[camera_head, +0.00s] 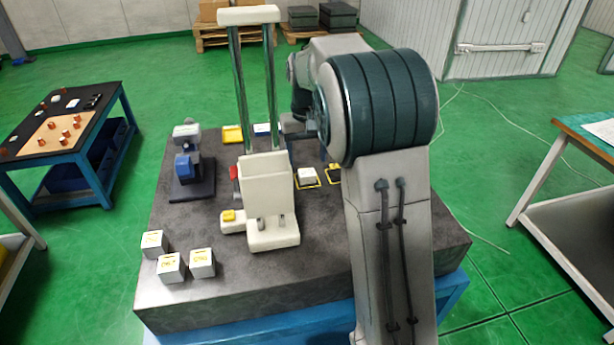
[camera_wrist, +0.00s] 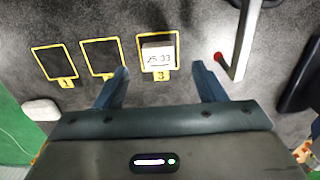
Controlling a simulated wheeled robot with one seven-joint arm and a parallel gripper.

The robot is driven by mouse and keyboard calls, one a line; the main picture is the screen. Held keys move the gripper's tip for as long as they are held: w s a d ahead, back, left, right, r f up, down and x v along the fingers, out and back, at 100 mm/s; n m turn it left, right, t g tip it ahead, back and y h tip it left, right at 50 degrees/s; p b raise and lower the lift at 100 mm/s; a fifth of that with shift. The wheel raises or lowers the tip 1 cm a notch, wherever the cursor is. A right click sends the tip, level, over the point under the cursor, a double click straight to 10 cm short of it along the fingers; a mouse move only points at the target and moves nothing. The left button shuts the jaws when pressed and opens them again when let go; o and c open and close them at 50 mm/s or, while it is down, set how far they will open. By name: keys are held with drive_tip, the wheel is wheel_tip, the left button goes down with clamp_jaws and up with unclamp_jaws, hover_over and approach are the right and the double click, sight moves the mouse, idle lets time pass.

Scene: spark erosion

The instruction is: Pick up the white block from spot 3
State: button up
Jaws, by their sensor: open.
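The white block (camera_wrist: 158,55) lies inside the yellow-outlined spot 3 (camera_wrist: 142,38) in the wrist view, with dark printed figures on its face. In the head view the white block (camera_head: 307,174) sits on a yellow-framed spot just right of the cream press. My gripper (camera_wrist: 162,78) is open in the wrist view, with one dark blue finger to each side below the block. The block shows between and beyond the fingertips, with nothing held. In the head view my arm hides most of my gripper.
Spot 1 (camera_wrist: 63,62) and the spot beside it (camera_wrist: 101,54) are empty. The cream press (camera_head: 264,185) with its tall columns stands close to the block. A blue-and-grey device (camera_head: 190,165) and several white cubes (camera_head: 202,263) stand on the left of the dark table.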

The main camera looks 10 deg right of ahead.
sight(306, 171)
drive_tip(key=shift+w+f+p, duration=0.15)
drive_tip(key=shift+w+f, duration=0.1)
drive_tip(key=shift+f, duration=1.05)
drive_tip(key=shift+w+f+p, duration=0.15)
drive_tip(key=shift+w+f, duration=0.05)
drive_tip(key=shift+f, duration=1.05)
drive_tip(key=c, duration=1.2)
